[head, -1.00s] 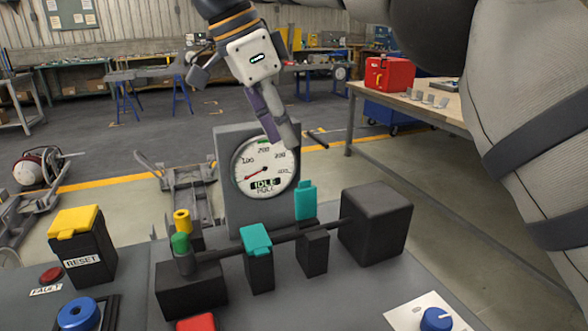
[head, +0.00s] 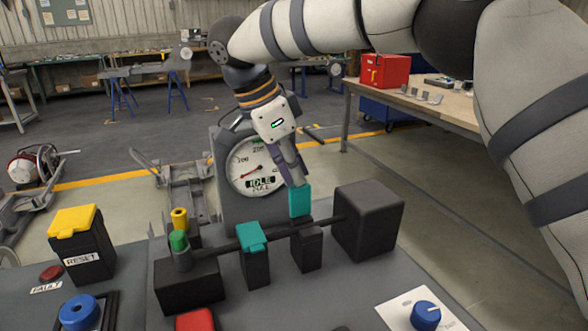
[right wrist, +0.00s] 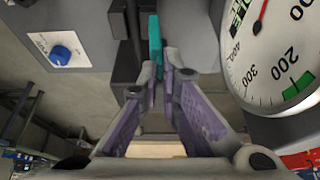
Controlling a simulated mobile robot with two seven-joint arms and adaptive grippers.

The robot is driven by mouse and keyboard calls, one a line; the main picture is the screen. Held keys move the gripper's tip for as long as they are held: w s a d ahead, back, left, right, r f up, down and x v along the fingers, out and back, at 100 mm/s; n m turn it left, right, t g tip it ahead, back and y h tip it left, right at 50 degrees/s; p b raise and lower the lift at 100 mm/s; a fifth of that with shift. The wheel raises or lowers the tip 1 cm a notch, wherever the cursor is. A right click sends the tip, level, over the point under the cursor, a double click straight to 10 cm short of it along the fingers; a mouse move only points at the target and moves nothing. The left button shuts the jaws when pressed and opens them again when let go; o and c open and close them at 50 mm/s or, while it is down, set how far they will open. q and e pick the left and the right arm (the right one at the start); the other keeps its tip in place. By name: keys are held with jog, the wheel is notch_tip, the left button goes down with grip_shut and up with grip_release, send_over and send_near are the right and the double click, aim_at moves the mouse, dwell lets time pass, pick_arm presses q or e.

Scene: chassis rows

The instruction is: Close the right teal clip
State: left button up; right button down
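The right teal clip (head: 300,201) stands upright on its dark block (head: 307,250), beside the rod (head: 285,230). The other teal clip (head: 252,237) lies flat over the rod on its block. My right gripper (head: 296,178) reaches down from above, its fingertips at the upper end of the right clip. In the right wrist view the fingertips (right wrist: 163,75) are close together with the teal clip (right wrist: 155,42) between or just beyond them. Whether they grip it I cannot tell. My left gripper is not in view.
A gauge (head: 250,165) stands right behind the clips, partly hidden by my gripper. A dark box (head: 368,222) is at the rod's right end.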

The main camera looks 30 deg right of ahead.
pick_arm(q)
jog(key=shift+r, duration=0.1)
pick_arm(e)
jog(key=shift+r, duration=0.1)
jog(key=shift+s+r+t+p, duration=0.15)
jog(key=shift+s+t+p, duration=0.15)
jog(key=shift+s+t, duration=0.1)
jog(key=shift+s+r+t+p, duration=0.1)
jog(key=shift+s+t+p, duration=0.3)
jog(key=shift+s+t, duration=0.15)
jog(key=shift+s+a+m+t, duration=0.1)
jog(key=shift+s+m+t, duration=0.2)
jog(key=shift+t, duration=0.15)
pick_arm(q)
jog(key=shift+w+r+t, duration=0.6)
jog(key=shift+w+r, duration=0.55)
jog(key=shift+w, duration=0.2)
pick_arm(e)
jog(key=shift+s+a+f+m+t+h, duration=0.1)
jog(key=shift+s+f+m+t+h, duration=0.6)
jog(key=shift+s+f+t, duration=1.2)
jog(key=shift+s+a+f+m+t+h, duration=0.1)
jog(key=shift+s+f+m+t+h, duration=0.8)
jog(key=shift+t, duration=2)
jog(key=shift+s+a+f+m+t+h, duration=0.1)
jog(key=shift+s+f+m+t+h, duration=0.45)
jog(key=shift+f+t, duration=1.55)
jog(key=shift+s+d+r+t, duration=0.1)
jog(key=shift+s+r+t, duration=0.1)
jog(key=shift+r+t, duration=0.15)
